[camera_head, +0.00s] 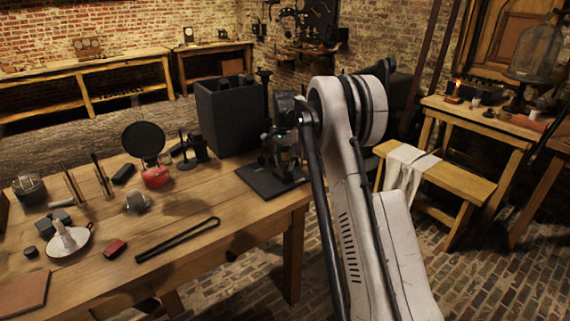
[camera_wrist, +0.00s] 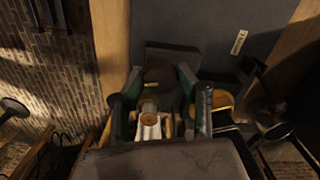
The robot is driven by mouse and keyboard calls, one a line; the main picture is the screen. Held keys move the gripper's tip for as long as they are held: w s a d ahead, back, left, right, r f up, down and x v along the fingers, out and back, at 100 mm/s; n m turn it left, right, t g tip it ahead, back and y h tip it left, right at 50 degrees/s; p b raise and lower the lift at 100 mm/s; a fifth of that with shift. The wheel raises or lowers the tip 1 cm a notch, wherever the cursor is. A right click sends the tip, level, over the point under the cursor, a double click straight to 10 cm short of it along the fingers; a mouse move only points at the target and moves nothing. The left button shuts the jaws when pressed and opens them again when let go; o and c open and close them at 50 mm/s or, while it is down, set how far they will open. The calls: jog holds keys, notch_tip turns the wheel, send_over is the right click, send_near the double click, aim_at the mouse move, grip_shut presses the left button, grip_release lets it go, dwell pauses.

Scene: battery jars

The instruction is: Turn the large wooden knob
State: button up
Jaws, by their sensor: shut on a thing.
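My gripper (camera_head: 283,158) is low over the dark base plate (camera_head: 262,183) of an apparatus at the table's right end. In the wrist view, the two greenish fingers of my gripper (camera_wrist: 160,82) stand on either side of a dark brown round piece, which looks like the large wooden knob (camera_wrist: 159,73). The gripper is shut on it. The knob's lower part is hidden by the gripper's parts, and the head view does not show it clearly. Its turn angle cannot be told.
A tall dark jar box (camera_head: 228,118) stands just behind and left of the apparatus. A black round disc on a stand (camera_head: 143,140), a red object (camera_head: 155,177), long black tongs (camera_head: 178,238) and a white candle dish (camera_head: 70,241) lie farther left on the wooden table (camera_head: 215,205).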

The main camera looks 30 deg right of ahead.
aim_at(285, 162)
jog(key=m, duration=0.6)
jog(key=shift+m, duration=0.3)
dwell(0.5)
jog(key=o, duration=1.1)
jog(key=shift+o, duration=0.2)
notch_tip(285, 162, up, 12)
